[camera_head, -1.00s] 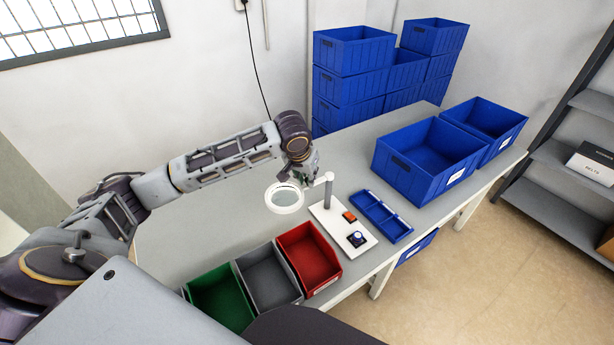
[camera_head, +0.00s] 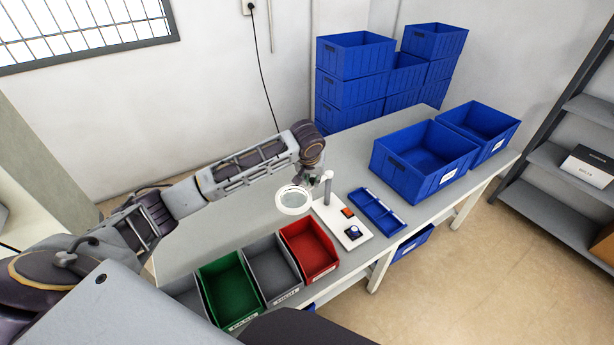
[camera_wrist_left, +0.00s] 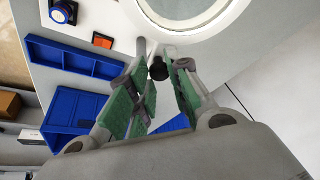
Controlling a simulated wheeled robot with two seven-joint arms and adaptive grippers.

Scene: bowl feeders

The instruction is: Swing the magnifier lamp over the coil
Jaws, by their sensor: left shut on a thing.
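The magnifier lamp's white ring and lens (camera_head: 293,200) hang to the left of its grey post (camera_head: 328,187), which stands on a white base plate (camera_head: 333,215). The dark round piece with a blue part, which looks like the coil (camera_head: 353,232), sits at the plate's near end, apart from the ring. It also shows at the top left of the left wrist view (camera_wrist_left: 63,12). My left gripper (camera_wrist_left: 158,70) is shut on a black knob (camera_wrist_left: 157,72) beside the lamp ring. In the head view, the gripper is small and partly hidden between ring and post. My right gripper is out of view.
An orange block (camera_head: 347,212) sits on the plate. A blue divided tray (camera_head: 377,210) lies to its right. Red (camera_head: 309,249), grey (camera_head: 272,276) and green (camera_head: 229,288) bins line the front edge. Large blue crates (camera_head: 424,160) stand at the right end of the table.

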